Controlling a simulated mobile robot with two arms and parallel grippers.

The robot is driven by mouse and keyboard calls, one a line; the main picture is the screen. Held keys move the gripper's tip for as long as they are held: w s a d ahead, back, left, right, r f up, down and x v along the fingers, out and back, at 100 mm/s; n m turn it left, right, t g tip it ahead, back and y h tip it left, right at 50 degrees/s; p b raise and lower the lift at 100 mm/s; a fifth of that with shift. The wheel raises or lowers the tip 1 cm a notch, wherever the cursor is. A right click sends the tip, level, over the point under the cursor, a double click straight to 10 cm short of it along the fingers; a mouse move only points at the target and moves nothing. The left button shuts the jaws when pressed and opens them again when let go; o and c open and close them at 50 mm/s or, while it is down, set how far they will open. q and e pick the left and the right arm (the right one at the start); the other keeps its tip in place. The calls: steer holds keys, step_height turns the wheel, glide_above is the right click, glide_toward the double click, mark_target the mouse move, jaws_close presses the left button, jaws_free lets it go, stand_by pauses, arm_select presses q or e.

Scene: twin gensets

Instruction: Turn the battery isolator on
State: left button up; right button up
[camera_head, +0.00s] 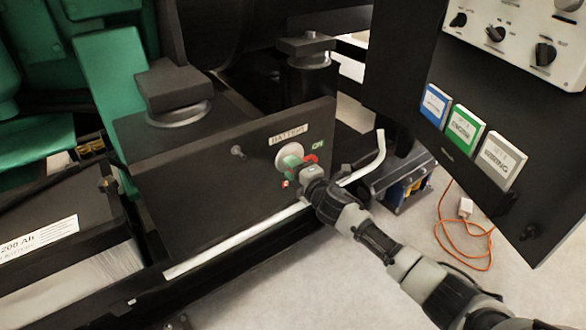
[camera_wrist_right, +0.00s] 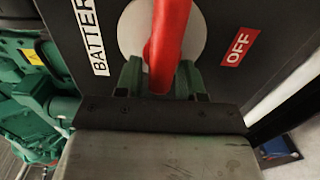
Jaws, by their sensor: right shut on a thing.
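The battery isolator has a pale round disc (camera_head: 289,154) and a red handle (camera_head: 311,159) on a dark panel (camera_head: 215,180) under a BATTERY label (camera_head: 288,135). A green ON label (camera_head: 317,146) is at the disc's upper right and a red OFF label (camera_head: 285,184) below it. My right gripper (camera_head: 297,166) is shut on the red handle. In the right wrist view, the handle (camera_wrist_right: 171,40) runs between the green fingers (camera_wrist_right: 158,80), with the OFF label (camera_wrist_right: 240,46) to the right. The fingers hide part of the handle and disc. My left gripper is not in view.
A pale bent bar (camera_head: 367,170) runs along the panel's lower edge, close to my right gripper. An orange cable (camera_head: 446,232) lies on the floor. A battery (camera_head: 70,255) is at lower left.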

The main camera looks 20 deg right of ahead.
steer(key=o, duration=0.6)
steer(key=shift+f, duration=0.1)
steer(key=shift+o, duration=0.2)
steer(key=shift+s+d, duration=0.15)
steer(key=shift+s, duration=0.2)
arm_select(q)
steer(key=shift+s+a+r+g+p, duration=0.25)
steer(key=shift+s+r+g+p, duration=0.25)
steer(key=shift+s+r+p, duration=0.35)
arm_select(e)
steer(key=v, duration=1)
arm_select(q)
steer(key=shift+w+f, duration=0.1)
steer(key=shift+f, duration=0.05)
